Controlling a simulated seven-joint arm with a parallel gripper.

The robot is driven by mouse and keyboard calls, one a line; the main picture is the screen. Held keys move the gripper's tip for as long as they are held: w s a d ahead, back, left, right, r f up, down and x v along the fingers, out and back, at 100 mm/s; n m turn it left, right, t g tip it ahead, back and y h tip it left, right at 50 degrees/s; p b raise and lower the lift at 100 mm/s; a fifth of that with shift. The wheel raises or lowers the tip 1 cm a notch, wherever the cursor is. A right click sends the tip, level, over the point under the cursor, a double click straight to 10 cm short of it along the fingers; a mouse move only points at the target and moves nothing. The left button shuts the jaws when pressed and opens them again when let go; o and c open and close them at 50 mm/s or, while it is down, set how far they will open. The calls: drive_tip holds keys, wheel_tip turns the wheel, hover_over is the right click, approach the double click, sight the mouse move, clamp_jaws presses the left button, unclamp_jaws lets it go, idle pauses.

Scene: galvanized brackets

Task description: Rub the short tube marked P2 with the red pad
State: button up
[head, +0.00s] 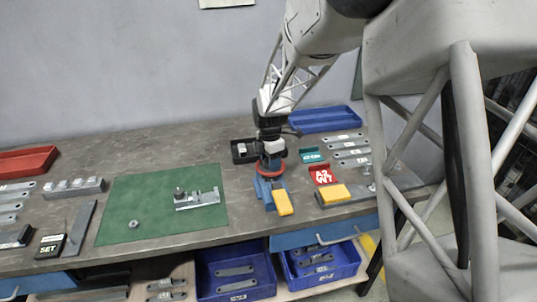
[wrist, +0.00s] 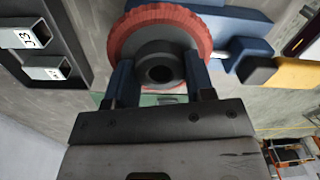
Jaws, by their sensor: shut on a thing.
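The red pad (wrist: 118,40) is a round disc with a dark grey hub (wrist: 160,52). My gripper (wrist: 160,85) is shut on the hub, one blue finger on each side. In the head view the red pad (head: 262,173) shows as a red rim under my gripper (head: 269,156), just above or against a blue fixture (head: 266,190); I cannot tell if they touch. Two short tubes lie at the upper left of the wrist view; the nearer (wrist: 45,67) has an unclear label, the other (wrist: 22,37) seems to read J3. I cannot read P2 on either.
A black tray (head: 236,158) holds the tubes, left of my gripper. The blue fixture has a yellow handle (head: 283,204). Right are a red bin (head: 318,183), a yellow block (head: 333,195) and flat brackets. A green mat (head: 125,195) with a metal fixture (head: 200,200) lies left.

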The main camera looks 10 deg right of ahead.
drive_tip(key=shift+d+f, duration=0.15)
drive_tip(key=shift+d, duration=0.35)
drive_tip(key=shift+d+r, duration=0.2)
drive_tip(key=shift+d, duration=1.05)
drive_tip(key=shift+a+f, duration=0.2)
drive_tip(key=shift+a, duration=0.2)
drive_tip(key=shift+a+r, duration=0.2)
drive_tip(key=shift+a, duration=0.35)
drive_tip(key=shift+a+f, duration=0.15)
drive_tip(key=shift+a, duration=1)
drive_tip(key=shift+r, duration=4.1)
